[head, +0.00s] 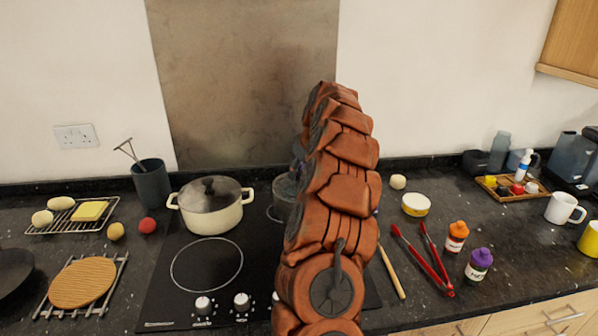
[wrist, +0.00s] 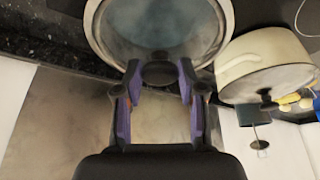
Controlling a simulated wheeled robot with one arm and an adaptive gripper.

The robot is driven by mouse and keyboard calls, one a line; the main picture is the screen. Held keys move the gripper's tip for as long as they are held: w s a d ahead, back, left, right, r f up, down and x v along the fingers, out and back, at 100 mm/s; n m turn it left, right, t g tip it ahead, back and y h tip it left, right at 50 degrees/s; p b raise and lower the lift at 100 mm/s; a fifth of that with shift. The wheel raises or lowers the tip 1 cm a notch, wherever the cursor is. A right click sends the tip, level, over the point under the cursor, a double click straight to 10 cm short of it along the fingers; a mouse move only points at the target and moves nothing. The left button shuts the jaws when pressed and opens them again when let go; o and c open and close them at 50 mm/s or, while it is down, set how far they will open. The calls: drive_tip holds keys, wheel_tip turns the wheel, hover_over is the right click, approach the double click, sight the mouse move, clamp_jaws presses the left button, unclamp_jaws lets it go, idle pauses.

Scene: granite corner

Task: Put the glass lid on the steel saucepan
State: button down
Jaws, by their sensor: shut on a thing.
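My gripper (wrist: 158,85) is shut on the black knob (wrist: 158,72) of the glass lid (wrist: 160,28) in the wrist view. The lid is a large round disc with a pale metal rim, cut off by the top of the picture. In the head view my arm hides my gripper and most of the steel saucepan. A part of the saucepan (head: 284,192) shows on the hob at the left of my arm. The lid appears to be at or over the saucepan; I cannot tell whether it touches the rim.
A cream pot (head: 211,215) with its own lid stands close at the left on the black hob (head: 170,305). A utensil holder (head: 152,185) stands behind. Red tongs (head: 425,262), a wooden stick (head: 391,272) and bottles (head: 479,266) lie or stand at the right.

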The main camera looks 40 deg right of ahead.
drive_tip(key=shift+f+b, duration=0.5)
drive_tip(key=shift+b, duration=0.3)
idle(0.5)
idle(0.4)
drive_tip(key=shift+c, duration=0.6)
unclamp_jaws()
drive_tip(key=shift+r, duration=0.15)
drive_tip(key=shift+r+p, duration=0.95)
drive_tip(key=shift+r, duration=2.4)
